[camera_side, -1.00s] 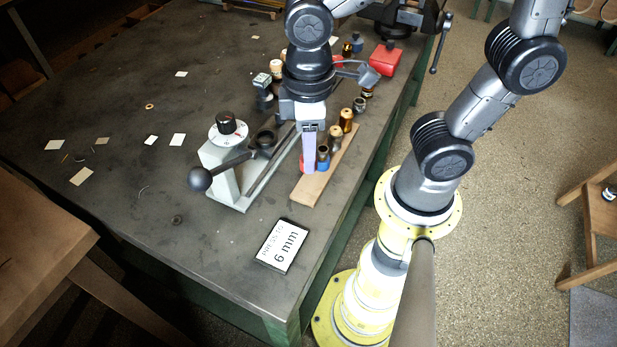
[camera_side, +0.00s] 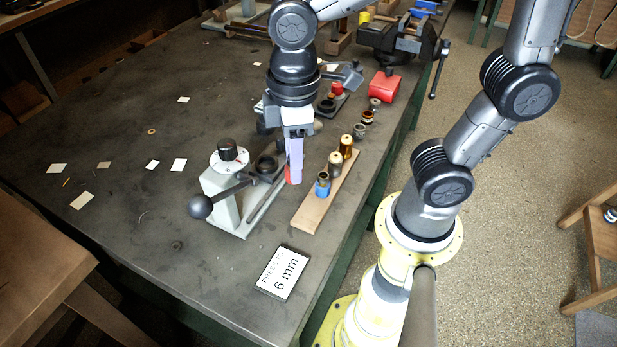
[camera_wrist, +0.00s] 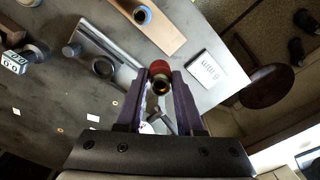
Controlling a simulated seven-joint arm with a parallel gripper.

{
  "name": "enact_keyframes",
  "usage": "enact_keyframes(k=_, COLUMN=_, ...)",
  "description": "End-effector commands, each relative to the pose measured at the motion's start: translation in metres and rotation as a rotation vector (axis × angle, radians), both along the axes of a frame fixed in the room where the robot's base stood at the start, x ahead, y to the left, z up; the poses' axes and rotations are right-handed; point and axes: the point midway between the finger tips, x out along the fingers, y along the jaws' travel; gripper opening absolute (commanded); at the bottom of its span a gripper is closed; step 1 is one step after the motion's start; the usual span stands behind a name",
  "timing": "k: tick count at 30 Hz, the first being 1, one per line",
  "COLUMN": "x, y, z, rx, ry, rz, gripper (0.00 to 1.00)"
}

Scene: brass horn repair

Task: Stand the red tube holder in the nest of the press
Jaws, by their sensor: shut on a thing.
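The red tube holder (camera_wrist: 159,65) is between my fingertips, with a dark open mouth and a brass-coloured glint inside. In the side view only a red sliver of it (camera_side: 288,178) shows beside the fingers. My gripper (camera_wrist: 160,82) is shut on it; in the side view my gripper (camera_side: 295,176) hangs just right of the press. The press (camera_side: 222,192) is grey, with a white dial on top and a black ball lever. A dark ring on it (camera_side: 265,164) appears to be the nest; it also shows in the wrist view (camera_wrist: 103,67), left of the holder. I cannot tell the holder's height.
A wooden strip (camera_side: 309,213) on the right bears a blue holder (camera_side: 323,186) and brass-coloured holders (camera_side: 335,163). A red box (camera_side: 384,86) and a vise (camera_side: 398,40) stand behind. The table left of the press is mostly clear.

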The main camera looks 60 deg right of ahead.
Motion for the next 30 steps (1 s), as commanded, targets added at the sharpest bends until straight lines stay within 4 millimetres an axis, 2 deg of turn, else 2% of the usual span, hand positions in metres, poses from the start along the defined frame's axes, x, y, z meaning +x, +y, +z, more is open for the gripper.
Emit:
enact_keyframes(k=1, x=0.018, y=-0.003, z=0.004, rx=0.001, ry=-0.004, rz=0.004, gripper=0.00)
enact_keyframes(k=6, x=0.069, y=-0.026, z=0.008, rx=-0.004, ry=-0.004, rz=-0.018, gripper=0.00)
enact_keyframes(k=10, x=0.094, y=-0.048, z=0.005, rx=-0.007, ry=0.006, rz=-0.080, gripper=0.00)
enact_keyframes(k=16, x=0.101, y=-0.064, z=-0.002, rx=-0.010, ry=0.025, rz=-0.137, gripper=0.00)
enact_keyframes(k=30, x=0.100, y=-0.065, z=-0.006, rx=-0.011, ry=0.026, rz=-0.139, gripper=0.00)
